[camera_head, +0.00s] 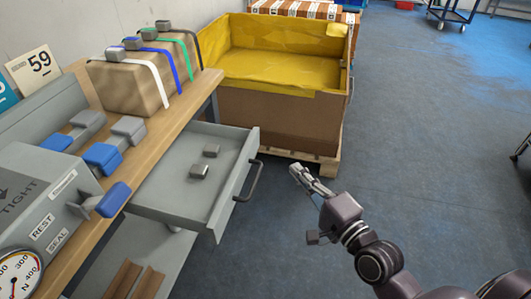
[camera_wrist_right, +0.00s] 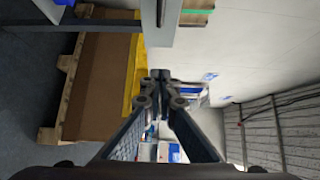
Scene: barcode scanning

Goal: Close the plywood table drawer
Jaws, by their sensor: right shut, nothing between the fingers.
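The grey drawer (camera_head: 170,197) stands pulled out from under the wooden-topped table (camera_head: 185,112). Its front panel (camera_head: 236,183) carries a dark bar handle (camera_head: 250,181) on the outer face. Two small grey blocks lie inside the drawer. My right gripper (camera_head: 297,172) is to the right of the handle, apart from it, over the floor. Its fingers are shut and empty, and they also show closed together in the right wrist view (camera_wrist_right: 160,76). A grey panel shows beyond them at the top there. My left gripper is not in view.
A large brown crate (camera_head: 285,120) with a yellow lining stands on a pallet just behind the drawer. The table carries a grey gauge machine (camera_head: 40,200), blue-handled tools and a strapped brown box (camera_head: 125,85).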

